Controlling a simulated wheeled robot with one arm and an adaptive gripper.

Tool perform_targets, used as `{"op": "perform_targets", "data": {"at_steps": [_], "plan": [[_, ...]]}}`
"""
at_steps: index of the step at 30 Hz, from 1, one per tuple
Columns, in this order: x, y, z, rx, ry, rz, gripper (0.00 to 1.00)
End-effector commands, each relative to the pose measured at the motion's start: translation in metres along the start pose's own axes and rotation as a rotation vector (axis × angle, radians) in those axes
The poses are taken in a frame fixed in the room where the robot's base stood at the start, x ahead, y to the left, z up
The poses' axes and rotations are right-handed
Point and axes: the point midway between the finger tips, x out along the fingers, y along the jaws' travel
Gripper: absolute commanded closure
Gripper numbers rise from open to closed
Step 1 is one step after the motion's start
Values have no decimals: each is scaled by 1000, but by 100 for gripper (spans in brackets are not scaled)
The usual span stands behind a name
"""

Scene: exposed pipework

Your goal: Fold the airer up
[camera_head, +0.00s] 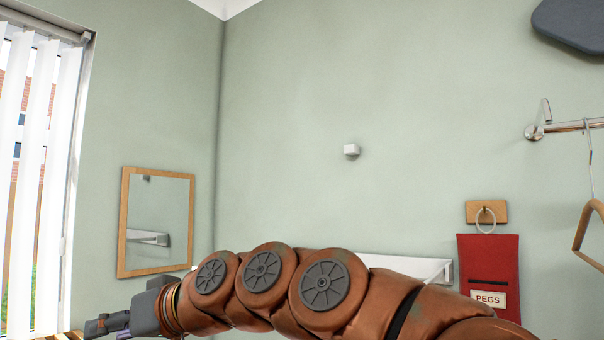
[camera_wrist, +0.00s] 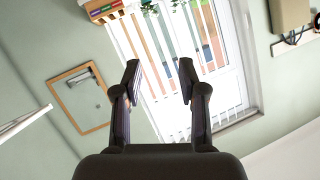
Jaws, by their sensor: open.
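A white airer (camera_head: 425,266) is on the green wall, low in the middle of the head view. My arm hides most of it, so I cannot tell how far it is folded. A white bar, which looks like part of the airer (camera_wrist: 24,123), juts in at the left edge of the wrist view. My gripper (camera_head: 103,326) is at the lower left of the head view, to the left of the airer. In the wrist view my gripper (camera_wrist: 159,82) is open, its two fingers apart with nothing between them, facing the window.
A wood-framed mirror (camera_head: 157,222) hangs left of the corner and reflects a white rail. A window with white vertical blinds (camera_head: 36,170) is at far left. A red peg bag (camera_head: 489,268) hangs on the right, near a metal rail (camera_head: 565,127) with a wooden hanger (camera_head: 590,235).

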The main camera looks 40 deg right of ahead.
Motion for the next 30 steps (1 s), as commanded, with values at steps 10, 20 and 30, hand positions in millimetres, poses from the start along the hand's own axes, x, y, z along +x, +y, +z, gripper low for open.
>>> {"op": "perform_targets", "data": {"at_steps": [10,20,30], "plan": [[-84,74,-201,95,615,-34,59],[-208,225,-279,258,1091,126,59],[-261,290,-282,327,1251,228,59]]}}
